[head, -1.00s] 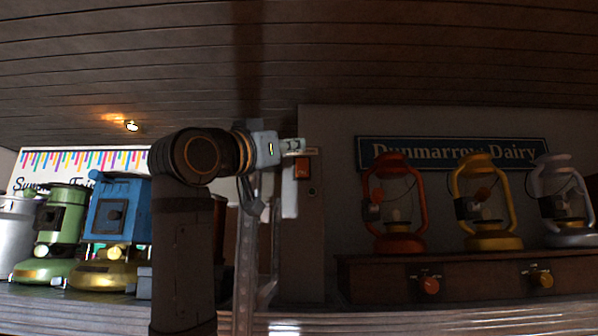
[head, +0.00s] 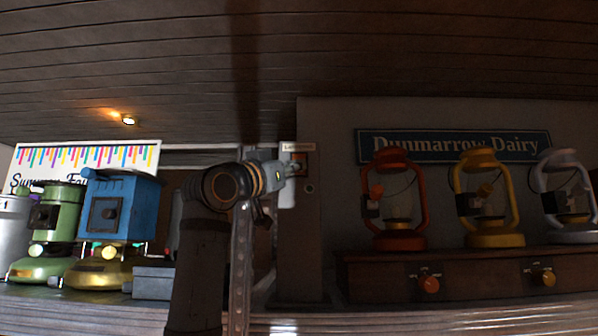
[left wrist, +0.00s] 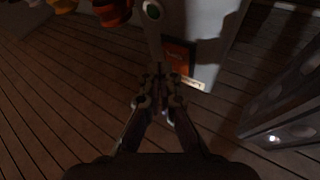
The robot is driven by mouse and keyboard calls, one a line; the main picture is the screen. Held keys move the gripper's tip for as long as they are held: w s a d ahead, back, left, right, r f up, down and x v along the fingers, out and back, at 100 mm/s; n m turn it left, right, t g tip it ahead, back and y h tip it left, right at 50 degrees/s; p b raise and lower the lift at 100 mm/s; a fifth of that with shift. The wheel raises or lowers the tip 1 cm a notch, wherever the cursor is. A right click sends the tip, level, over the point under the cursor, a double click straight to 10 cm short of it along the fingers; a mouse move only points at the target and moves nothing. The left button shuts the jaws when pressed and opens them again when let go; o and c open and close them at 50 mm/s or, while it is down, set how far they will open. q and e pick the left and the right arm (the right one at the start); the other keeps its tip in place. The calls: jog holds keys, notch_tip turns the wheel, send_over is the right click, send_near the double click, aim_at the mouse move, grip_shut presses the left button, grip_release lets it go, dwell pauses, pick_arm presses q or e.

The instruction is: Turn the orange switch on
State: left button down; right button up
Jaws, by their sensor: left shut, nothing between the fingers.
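The orange switch (head: 299,157) is on the front of a dark post, under a small pale label. It is partly hidden behind my left gripper (head: 293,168) in the head view. In the left wrist view the orange-red switch (left wrist: 178,54) sits just past the fingertips, on a pale plate. My right gripper is not in view.
A red lantern (head: 396,238), a yellow lantern (head: 494,239) and a pale lantern stand on a wooden ledge (head: 380,268) at right. A round dark knob (head: 310,189) is below the switch.

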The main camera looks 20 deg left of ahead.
pick_arm(q)
jog(key=shift+s+a, duration=0.1)
jog(key=shift+s, duration=0.05)
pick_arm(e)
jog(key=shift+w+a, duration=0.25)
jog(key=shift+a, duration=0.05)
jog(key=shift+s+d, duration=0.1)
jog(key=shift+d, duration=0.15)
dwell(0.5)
pick_arm(q)
jog(key=shift+w+a, duration=0.1)
jog(key=shift+w, duration=0.35)
jog(key=shift+w, duration=0.35)
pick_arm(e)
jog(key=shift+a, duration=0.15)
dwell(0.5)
pick_arm(q)
jog(key=shift+s, duration=0.15)
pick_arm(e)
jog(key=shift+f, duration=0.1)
pick_arm(q)
jog(key=shift+s+d+b, duration=0.2)
jog(key=shift+s+b, duration=0.2)
jog(key=shift+s, duration=0.25)
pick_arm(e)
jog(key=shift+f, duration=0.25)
